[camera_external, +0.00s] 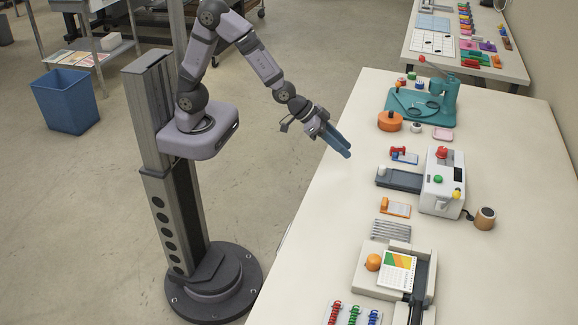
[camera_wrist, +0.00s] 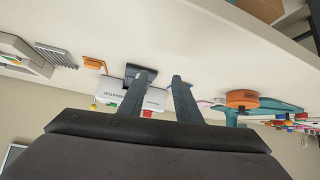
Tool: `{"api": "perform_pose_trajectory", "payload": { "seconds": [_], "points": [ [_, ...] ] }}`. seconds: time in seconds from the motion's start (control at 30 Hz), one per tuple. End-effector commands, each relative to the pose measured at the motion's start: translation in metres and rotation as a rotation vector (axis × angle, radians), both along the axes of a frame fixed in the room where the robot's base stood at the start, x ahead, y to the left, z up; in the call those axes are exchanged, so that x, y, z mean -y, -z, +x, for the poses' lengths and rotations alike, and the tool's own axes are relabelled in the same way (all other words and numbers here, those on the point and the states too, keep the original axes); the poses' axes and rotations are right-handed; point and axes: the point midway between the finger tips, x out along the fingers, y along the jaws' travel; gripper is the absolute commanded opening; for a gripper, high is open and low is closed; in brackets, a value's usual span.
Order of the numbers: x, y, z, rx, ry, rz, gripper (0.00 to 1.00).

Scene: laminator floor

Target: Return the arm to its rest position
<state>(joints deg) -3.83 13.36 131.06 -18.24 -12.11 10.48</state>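My gripper (camera_external: 343,146) is raised in the air near the left edge of the white table (camera_external: 310,220) in the external view. Its two blue-grey fingers point toward the table. In the wrist view my gripper (camera_wrist: 160,80) shows two dark fingers with a clear gap and nothing held between them. The arm is bent at the elbow and reaches out from its column.
The table holds a white laminator (camera_external: 441,185), a teal press (camera_external: 425,103), an orange round tin (camera_external: 390,121), a trimmer with a calendar sheet (camera_external: 397,268) and coloured coils (camera_external: 354,314). The table's left strip is clear. A blue bin (camera_external: 66,101) stands on the floor.

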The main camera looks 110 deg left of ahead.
Motion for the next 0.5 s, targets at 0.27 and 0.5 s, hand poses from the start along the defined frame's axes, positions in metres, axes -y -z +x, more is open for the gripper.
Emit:
{"api": "perform_pose_trajectory", "payload": {
  "seconds": [0.27, 0.5],
  "points": [
    [0.051, -0.002, -0.143, -0.457, 0.164, -0.069, 0.31],
    [0.052, -0.01, -0.24, -0.739, 0.204, -0.051, 0.31]
  ]
}}
